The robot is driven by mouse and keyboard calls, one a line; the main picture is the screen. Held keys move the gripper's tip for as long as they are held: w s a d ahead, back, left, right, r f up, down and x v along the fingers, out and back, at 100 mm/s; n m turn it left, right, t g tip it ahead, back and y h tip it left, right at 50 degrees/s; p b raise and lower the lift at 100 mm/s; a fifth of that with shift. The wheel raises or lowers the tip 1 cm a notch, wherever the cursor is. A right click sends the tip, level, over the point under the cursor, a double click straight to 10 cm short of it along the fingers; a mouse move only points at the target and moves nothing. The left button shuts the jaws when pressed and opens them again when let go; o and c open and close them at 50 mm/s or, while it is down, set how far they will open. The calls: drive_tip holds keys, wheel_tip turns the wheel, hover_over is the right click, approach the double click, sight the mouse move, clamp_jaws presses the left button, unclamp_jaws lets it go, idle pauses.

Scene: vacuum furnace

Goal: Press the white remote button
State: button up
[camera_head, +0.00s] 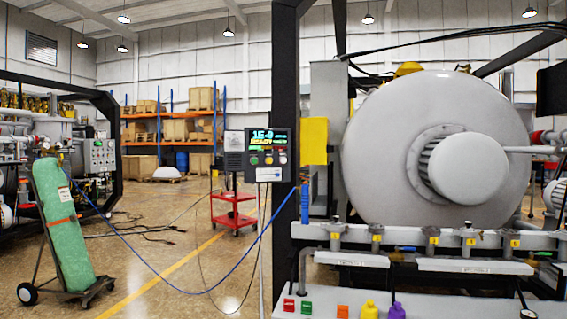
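A dark control box (258,171) hangs at the middle of the view, beside a black upright post. Its lit screen (264,137) shows green and yellow text, which seems to read "1E-9" and "READY". A row of small round buttons sits under the screen. A small pale button (283,159) at the right end of this row looks white; at this size I cannot be sure it is the remote button. A white label is below the row. My gripper is not in view.
A large grey furnace chamber (455,150) fills the right side, with a valve manifold (430,240) before it. A green cylinder on a wheeled cart (65,225) stands left. A blue hose (165,275) sags across the open floor. A red trolley (233,212) stands behind.

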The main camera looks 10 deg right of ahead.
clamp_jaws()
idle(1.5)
